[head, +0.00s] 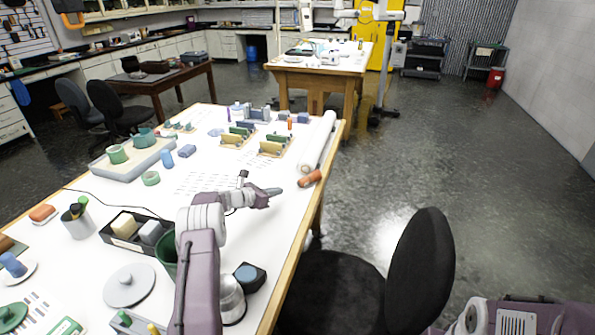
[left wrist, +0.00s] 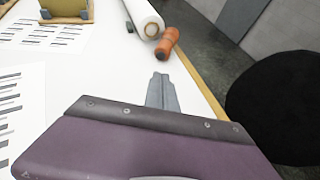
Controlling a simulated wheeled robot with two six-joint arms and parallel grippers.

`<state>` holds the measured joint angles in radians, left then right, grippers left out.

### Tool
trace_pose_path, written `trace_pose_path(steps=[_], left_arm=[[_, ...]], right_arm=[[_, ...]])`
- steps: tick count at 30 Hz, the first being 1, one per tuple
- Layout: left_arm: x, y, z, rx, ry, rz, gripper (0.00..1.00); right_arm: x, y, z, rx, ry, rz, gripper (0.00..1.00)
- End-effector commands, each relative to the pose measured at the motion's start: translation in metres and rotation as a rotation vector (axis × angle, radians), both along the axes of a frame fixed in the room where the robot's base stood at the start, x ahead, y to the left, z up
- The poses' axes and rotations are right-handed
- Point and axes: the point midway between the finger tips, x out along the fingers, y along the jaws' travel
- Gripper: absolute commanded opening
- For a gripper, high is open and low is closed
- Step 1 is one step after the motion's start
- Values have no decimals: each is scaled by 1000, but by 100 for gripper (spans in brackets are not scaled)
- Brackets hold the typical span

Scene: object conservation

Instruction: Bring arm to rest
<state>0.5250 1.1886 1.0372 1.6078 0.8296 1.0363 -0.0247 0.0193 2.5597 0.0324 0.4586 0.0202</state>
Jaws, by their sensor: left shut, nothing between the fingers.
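My left gripper (head: 273,191) is stretched out over the white work table (head: 200,236), near its right edge. Its fingers are together and hold nothing. In the left wrist view the closed fingertips (left wrist: 162,88) point toward an orange cylinder (left wrist: 167,43). In the head view the orange cylinder (head: 310,178) lies a little beyond the fingertips, apart from them, beside the end of a long white roll (head: 318,143). Part of my right arm (head: 515,316) shows at the bottom right; its gripper is not in view.
A black chair (head: 420,265) stands close to the table's right edge. Near my left arm are a black tray (head: 118,238), a dark box with a blue round top (head: 250,276) and a round grey lid (head: 130,286). Wooden racks (head: 272,147) stand farther back. Open floor lies to the right.

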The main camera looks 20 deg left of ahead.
Motion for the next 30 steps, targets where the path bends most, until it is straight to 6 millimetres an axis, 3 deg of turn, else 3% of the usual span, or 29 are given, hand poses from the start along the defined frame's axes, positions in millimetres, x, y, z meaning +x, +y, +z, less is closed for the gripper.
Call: trace_pose_path(steps=[2,5,8,9,11,12,14,15,17,19,22,24,27,30], left_arm=[[0,0,0,0,0,0,0],[6,-16,10,7,-14,-27,0],[22,-51,65,45,-89,-87,0],[24,-76,93,58,-116,-124,0],[12,-124,125,104,-123,-216,0],[-5,-157,137,157,-105,-289,0],[-42,-201,141,286,-71,-423,0],[-73,-224,137,395,-51,-522,0],[-124,-247,125,575,-30,-686,0],[-187,-257,105,794,-21,-895,0],[-274,-247,70,1102,-34,-1229,0],[-328,-229,46,1286,-62,-1476,0],[-385,-198,16,1460,-117,-1810,0],[-418,-175,-5,1556,-219,-2113,0]], right_arm=[[0,0,0,0,0,0,0],[0,0,0,0,0,0,0],[0,0,0,0,0,0,0],[0,0,0,0,0,0,0],[0,0,0,0,0,0,0],[0,0,0,0,0,0,0],[0,0,0,0,0,0,0],[0,0,0,0,0,0,0],[0,0,0,0,0,0,0],[0,0,0,0,0,0,0],[0,0,0,0,0,0,0],[0,0,0,0,0,0,0],[0,0,0,0,0,0,0],[0,0,0,0,0,0,0]])
